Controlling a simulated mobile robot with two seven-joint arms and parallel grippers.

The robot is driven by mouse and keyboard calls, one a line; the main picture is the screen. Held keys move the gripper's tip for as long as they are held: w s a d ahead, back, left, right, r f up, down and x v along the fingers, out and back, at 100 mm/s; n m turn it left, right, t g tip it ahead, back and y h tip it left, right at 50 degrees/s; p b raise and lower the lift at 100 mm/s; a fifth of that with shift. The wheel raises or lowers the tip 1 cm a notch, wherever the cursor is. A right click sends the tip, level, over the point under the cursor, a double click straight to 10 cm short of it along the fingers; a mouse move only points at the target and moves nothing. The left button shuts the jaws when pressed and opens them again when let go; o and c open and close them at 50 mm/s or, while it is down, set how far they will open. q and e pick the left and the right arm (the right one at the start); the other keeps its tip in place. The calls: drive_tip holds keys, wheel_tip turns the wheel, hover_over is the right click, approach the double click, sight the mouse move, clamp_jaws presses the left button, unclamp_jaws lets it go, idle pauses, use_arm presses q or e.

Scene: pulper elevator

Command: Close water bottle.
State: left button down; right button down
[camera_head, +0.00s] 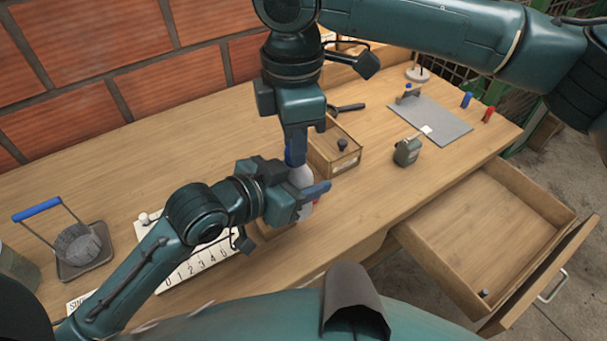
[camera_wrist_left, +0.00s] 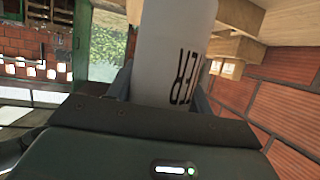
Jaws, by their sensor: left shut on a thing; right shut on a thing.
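The white water bottle (camera_head: 301,177) is above the table. My left gripper (camera_head: 308,191) is shut around its body, and only part of it shows between the fingers. In the left wrist view the white bottle (camera_wrist_left: 172,45) fills the top middle, with black letters on its side. My right gripper (camera_head: 296,148) points down from above, directly over the bottle's top, and is shut on a blue cap (camera_head: 295,157). The cap is at the bottle's top end; I cannot tell whether it is seated or turned tight. The bottle's lower end is mostly hidden.
A numbered white board (camera_head: 190,281) lies on the table at left. An open drawer (camera_head: 490,222) juts out at right.

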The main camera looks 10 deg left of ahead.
drive_tip(key=shift+m, duration=0.3)
drive_tip(key=c, duration=1.2)
unclamp_jaws()
drive_tip(key=shift+r, duration=2.3)
drive_tip(key=shift+c, duration=0.3)
drive_tip(key=n, duration=0.2)
drive_tip(key=r+n, duration=0.1)
drive_tip(key=n, duration=0.1)
drive_tip(key=shift+r, duration=0.2)
drive_tip(key=n, duration=0.1)
drive_tip(key=r+n, duration=0.1)
drive_tip(key=n, duration=0.2)
drive_tip(key=shift+r+n, duration=0.25)
drive_tip(key=shift+n, duration=0.05)
